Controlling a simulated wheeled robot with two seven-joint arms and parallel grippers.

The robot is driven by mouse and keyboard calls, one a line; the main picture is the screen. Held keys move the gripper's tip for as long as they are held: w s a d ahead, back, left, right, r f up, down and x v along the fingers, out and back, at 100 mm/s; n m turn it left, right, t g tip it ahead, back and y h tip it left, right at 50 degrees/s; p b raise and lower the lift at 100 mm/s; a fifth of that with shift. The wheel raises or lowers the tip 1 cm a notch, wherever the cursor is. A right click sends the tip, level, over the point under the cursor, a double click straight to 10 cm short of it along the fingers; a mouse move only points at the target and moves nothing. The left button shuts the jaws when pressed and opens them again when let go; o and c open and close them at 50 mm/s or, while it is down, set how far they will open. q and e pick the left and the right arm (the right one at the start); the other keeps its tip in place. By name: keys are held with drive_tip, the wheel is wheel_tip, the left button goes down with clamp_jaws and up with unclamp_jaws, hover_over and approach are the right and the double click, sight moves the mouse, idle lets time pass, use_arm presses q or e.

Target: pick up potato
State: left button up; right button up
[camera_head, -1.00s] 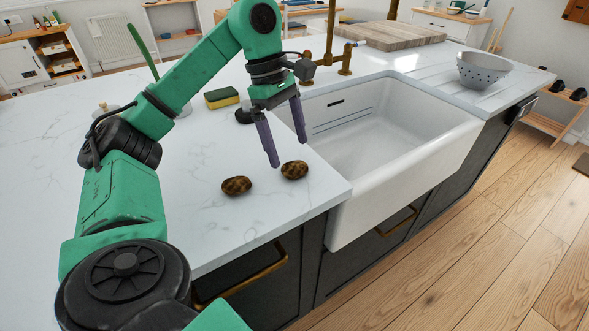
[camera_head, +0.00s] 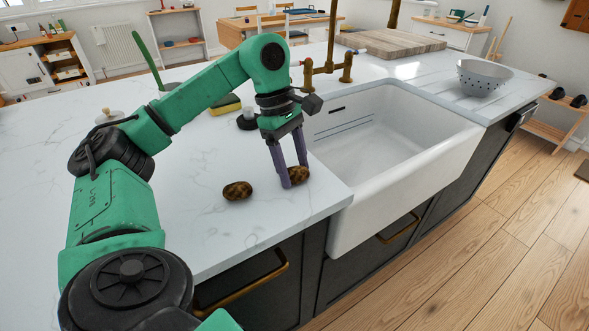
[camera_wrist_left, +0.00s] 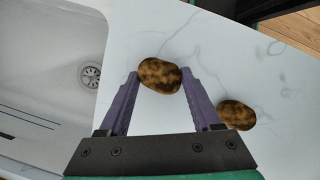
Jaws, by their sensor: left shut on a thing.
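Two brown, mottled potatoes are on the white marble counter. My left gripper (camera_head: 295,178) has its purple fingers on either side of the right-hand potato (camera_head: 298,174) and is shut on it. In the left wrist view this potato (camera_wrist_left: 159,75) sits between the two fingertips (camera_wrist_left: 160,78). The other potato (camera_head: 237,190) lies free on the counter to the left, and it also shows in the left wrist view (camera_wrist_left: 236,114) outside the right finger. I cannot tell whether the held potato touches the counter. My right gripper is not in view.
A white sink (camera_head: 390,135) lies right of the gripper, with a brass tap (camera_head: 328,70) behind it. A sponge (camera_head: 224,105) lies behind my arm. A grey colander (camera_head: 484,77) and wooden board (camera_head: 392,43) stand farther back. The counter's front edge is close to the potatoes.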

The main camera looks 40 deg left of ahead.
use_arm(q)
wheel_tip(320, 180, up, 9)
drive_tip(key=p, duration=0.3)
drive_tip(key=shift+f+p, duration=0.15)
drive_tip(key=shift+p, duration=0.15)
wheel_tip(320, 180, up, 11)
drive_tip(key=p, duration=1)
hover_over(294, 168)
drive_tip(key=shift+a, duration=0.1)
